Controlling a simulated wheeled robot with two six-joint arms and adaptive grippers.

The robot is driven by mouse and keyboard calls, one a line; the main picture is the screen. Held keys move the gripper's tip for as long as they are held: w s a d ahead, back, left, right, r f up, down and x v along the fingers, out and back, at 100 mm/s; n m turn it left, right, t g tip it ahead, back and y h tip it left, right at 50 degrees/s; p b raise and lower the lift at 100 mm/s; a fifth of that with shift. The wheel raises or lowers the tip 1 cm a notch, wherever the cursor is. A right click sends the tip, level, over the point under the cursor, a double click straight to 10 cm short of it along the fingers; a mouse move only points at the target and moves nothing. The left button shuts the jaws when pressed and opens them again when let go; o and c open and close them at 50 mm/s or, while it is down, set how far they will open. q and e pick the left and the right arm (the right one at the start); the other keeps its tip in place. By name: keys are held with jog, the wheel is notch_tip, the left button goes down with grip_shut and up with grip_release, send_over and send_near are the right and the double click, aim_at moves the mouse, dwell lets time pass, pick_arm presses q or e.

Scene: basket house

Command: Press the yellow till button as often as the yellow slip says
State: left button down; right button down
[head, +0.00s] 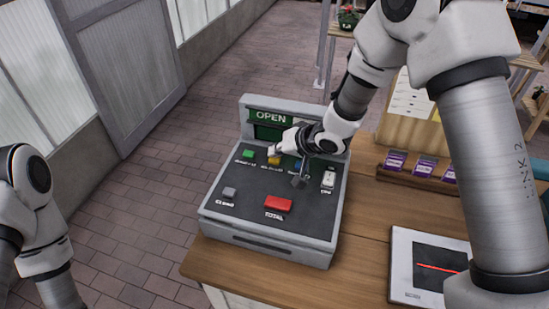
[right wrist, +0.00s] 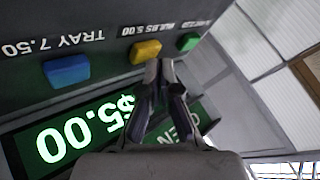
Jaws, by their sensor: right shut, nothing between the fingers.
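The grey till (head: 269,235) stands on the wooden counter. Its yellow button (head: 274,161) sits in the back row, partly covered by my right gripper (head: 273,152). That gripper is shut and empty, its tips at the button's back edge. In the right wrist view, the yellow button (right wrist: 146,51) shows beside the closed fingertips (right wrist: 165,65); I cannot tell whether they touch. The display (right wrist: 75,135) there reads $5.00. My left gripper is out of view.
A green button (head: 248,154) and a blue button (right wrist: 67,70) flank the yellow one. A red TOTAL button (head: 278,204) and a grey button (head: 229,192) are in front. A scanner plate (head: 400,270) and a rack of purple packets (head: 421,170) lie right of the till.

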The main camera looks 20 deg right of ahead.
aim_at(277, 159)
jog(key=shift+f, duration=0.45)
dwell(0.5)
jog(key=shift+r+p, duration=0.9)
jog(key=shift+p, duration=0.15)
notch_tip(277, 159, up, 5)
jog(key=p, duration=0.5)
jog(key=shift+r+p, duration=0.1)
jog(key=shift+p, duration=0.3)
dwell(1.2)
